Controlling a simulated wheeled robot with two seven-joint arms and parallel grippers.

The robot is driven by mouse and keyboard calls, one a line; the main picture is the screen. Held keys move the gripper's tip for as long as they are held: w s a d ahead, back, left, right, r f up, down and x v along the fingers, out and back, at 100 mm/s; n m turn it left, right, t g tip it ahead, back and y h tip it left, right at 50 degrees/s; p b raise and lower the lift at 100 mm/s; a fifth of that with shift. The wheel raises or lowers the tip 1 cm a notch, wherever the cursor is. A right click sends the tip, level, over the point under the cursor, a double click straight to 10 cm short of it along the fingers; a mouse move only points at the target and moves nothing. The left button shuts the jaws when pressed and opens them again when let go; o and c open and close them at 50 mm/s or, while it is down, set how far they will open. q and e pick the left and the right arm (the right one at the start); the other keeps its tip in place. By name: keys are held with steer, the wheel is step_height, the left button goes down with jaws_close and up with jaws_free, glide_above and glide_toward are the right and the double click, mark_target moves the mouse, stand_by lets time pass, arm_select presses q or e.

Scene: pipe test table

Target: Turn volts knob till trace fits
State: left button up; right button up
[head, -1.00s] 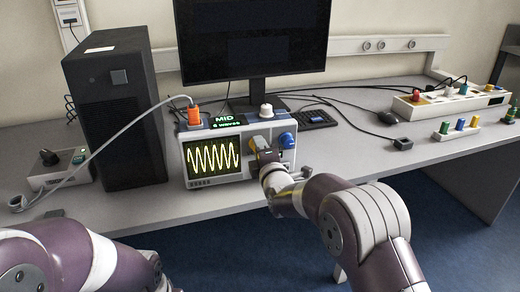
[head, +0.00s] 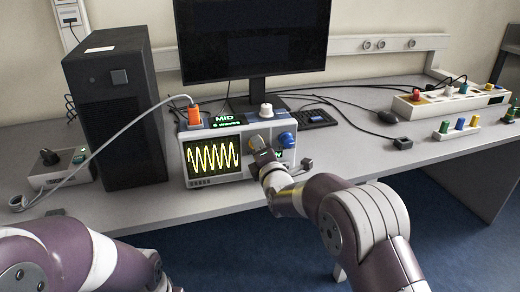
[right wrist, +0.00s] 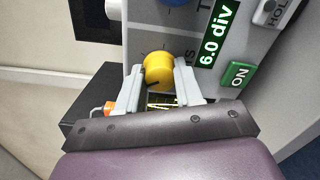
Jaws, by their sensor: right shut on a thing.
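The oscilloscope (head: 213,178) stands on the desk with a yellow wave on its dark screen (head: 213,156). The wave has several peaks and stays inside the screen. A label on top reads MID. The yellow knob (right wrist: 158,70) sits between the fingers of my right gripper (right wrist: 160,88), which is shut on it. In the head view my right gripper (head: 262,153) is at the front panel and mostly hides this knob. A blue knob (head: 287,139) is to its right. A green readout (right wrist: 209,62) shows 6.0 div. My left gripper is out of view; only my left arm shows.
An orange plug (head: 194,115) with a grey cable and a white knob (head: 266,110) are on top of the oscilloscope. A black computer tower (head: 125,120) stands close on the left, a monitor (head: 255,40) behind. The desk front right is clear.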

steer(key=o, duration=1)
steer(key=shift+f, duration=0.1)
steer(key=shift+o, duration=0.2)
steer(key=p+v, duration=0.1)
steer(key=v, duration=1.1)
steer(key=shift+s+p, duration=0.3)
steer(key=shift+s, duration=0.05)
steer(key=shift+d, duration=0.1)
